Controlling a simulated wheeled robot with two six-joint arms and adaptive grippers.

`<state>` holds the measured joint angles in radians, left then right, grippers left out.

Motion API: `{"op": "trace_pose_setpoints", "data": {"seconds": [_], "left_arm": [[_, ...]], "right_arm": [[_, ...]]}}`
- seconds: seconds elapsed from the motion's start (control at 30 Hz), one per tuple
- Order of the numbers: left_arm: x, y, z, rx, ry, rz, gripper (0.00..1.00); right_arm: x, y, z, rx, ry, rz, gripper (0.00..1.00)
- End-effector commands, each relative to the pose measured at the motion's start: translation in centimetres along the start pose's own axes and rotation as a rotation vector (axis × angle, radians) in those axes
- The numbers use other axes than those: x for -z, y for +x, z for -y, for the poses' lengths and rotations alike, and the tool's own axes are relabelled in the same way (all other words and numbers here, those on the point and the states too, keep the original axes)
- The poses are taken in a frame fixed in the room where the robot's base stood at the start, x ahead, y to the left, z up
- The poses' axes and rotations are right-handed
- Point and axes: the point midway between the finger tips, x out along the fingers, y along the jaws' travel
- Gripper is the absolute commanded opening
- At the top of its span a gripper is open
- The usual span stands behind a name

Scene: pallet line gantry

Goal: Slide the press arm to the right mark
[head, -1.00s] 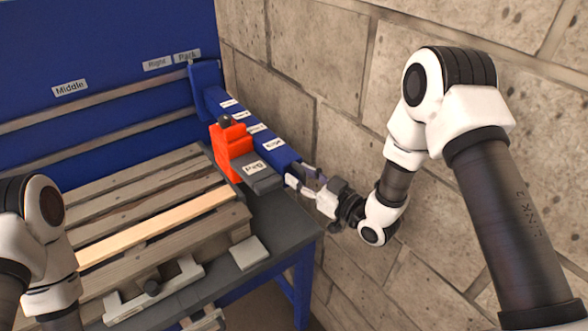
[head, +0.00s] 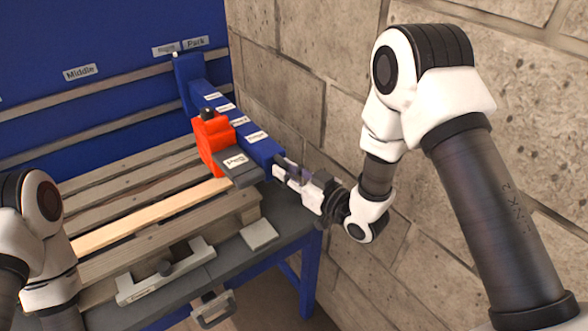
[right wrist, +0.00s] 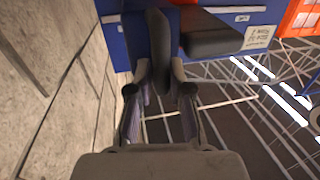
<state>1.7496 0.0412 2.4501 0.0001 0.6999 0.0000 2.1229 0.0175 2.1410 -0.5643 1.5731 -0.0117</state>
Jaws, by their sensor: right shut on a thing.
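The press arm (head: 264,148) is a blue beam with white labels, reaching from the blue back panel towards the front edge. It carries a red block (head: 210,140) with a dark knob and a dark grey pad. Its back end stands between the "Right" mark (head: 165,49) and the "Park" mark (head: 195,43). My right gripper (head: 284,172) is at the beam's front end, shut on its dark handle. In the right wrist view the fingers close around this dark handle (right wrist: 160,45). My left gripper is out of view; only its arm shows at the left.
A slatted wooden pallet (head: 150,167) lies under the red block. A grey clamp bar (head: 165,271) and a flat pale plate (head: 258,234) lie at the table's front. A stone wall (head: 285,75) stands close on the right. The "Middle" mark (head: 80,72) is further left.

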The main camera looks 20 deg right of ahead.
Motion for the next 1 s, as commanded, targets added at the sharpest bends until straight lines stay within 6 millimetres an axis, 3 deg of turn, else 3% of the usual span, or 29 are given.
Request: {"op": "trace_pose_setpoints", "data": {"seconds": [0.17,0.2,0.27,0.77,0.87,1.0], "left_arm": [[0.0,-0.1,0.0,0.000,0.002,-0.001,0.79],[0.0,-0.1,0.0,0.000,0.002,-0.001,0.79],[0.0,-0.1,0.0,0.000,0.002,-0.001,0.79],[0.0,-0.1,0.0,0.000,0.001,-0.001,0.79],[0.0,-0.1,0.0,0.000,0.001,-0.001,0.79],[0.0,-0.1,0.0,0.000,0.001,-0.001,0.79]], "right_arm": [[0.5,0.2,-0.3,-0.005,-0.006,-0.013,0.00],[0.5,0.2,-0.3,-0.005,-0.006,-0.013,0.26],[0.5,0.2,-0.3,-0.005,-0.005,-0.013,0.41],[0.3,0.0,-0.3,-0.005,-0.002,-0.009,0.41],[0.3,-0.9,-0.3,-0.008,0.001,-0.007,0.41],[0.3,-3.6,-0.4,-0.010,0.004,-0.008,0.41]]}}
